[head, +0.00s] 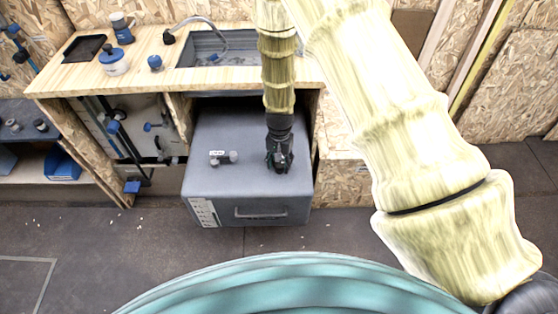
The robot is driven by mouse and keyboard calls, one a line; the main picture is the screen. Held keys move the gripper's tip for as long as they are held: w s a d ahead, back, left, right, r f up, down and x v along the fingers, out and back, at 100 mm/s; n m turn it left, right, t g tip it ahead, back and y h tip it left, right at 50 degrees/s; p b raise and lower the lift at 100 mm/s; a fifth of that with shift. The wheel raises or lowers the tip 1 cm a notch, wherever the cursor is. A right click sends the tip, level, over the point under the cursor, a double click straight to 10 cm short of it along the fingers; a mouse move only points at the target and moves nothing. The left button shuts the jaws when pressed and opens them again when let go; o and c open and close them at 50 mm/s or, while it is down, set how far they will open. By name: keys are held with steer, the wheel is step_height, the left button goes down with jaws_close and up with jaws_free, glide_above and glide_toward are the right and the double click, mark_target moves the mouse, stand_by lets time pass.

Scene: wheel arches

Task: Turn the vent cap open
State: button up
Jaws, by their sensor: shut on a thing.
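A grey box-shaped tank (230,190) with a front handle and a white label stands under the wooden counter and sticks out from it. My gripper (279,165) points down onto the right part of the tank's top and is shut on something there. The thing in the fingers is hidden by them; from its place it may be the vent cap, but I cannot tell its turn angle. A small grey fitting with a white tag (222,157) sits on the tank's top, left of my gripper.
The wooden counter (140,58) above carries a sink (215,50) with a tap, a black tray (85,47), a blue-lidded pot (114,63) and a mug. Pipes and blue valves (113,127) fill the open bay at left. The dark floor (120,225) in front is mostly clear.

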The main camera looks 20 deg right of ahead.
mark_target(279, 163)
steer(key=shift+w+m, duration=0.1)
steer(key=shift+m, duration=0.5)
steer(key=o, duration=1)
step_height(279, 163, up, 12)
stand_by(0.4)
stand_by(0.3)
